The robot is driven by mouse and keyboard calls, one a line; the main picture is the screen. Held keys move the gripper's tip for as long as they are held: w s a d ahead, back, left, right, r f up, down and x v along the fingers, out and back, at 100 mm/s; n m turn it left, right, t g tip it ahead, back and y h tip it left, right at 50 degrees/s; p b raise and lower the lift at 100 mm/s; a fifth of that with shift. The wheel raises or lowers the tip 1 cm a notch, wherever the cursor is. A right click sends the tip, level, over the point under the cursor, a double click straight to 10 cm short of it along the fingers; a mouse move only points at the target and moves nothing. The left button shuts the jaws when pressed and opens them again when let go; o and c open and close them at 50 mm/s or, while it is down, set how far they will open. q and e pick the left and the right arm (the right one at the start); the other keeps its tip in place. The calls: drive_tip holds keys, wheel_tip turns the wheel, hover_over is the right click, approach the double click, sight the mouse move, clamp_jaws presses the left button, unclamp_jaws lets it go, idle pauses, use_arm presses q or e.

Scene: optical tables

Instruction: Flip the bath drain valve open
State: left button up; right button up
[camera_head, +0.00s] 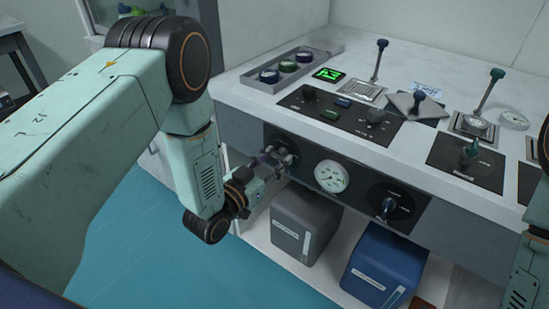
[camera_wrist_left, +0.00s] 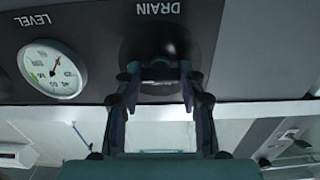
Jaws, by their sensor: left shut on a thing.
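The bath drain valve is a dark round knob plate (camera_wrist_left: 150,38) under the word DRAIN in the left wrist view, where the panel appears upside down. In the head view the valve (camera_head: 279,138) is on the front panel, left of the white gauge, mostly hidden by my gripper. My left gripper (camera_head: 284,158) reaches it from the front. In the left wrist view its fingertips (camera_wrist_left: 160,72) are shut on the dark valve handle. The handle's exact angle is hard to tell. My right gripper is not in view; only part of my right arm shows at the right edge.
A round level gauge (camera_head: 332,176) sits right of the valve, with another dark knob (camera_head: 390,206) beyond. Grey (camera_head: 303,225) and blue (camera_head: 383,268) bins stand below the panel. Several levers and controls stand on the white worktop (camera_head: 240,86).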

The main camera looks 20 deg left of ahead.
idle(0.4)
use_arm(q)
drive_tip(key=o, duration=1.2)
drive_tip(key=shift+c, duration=0.2)
drive_tip(key=v, duration=1.2)
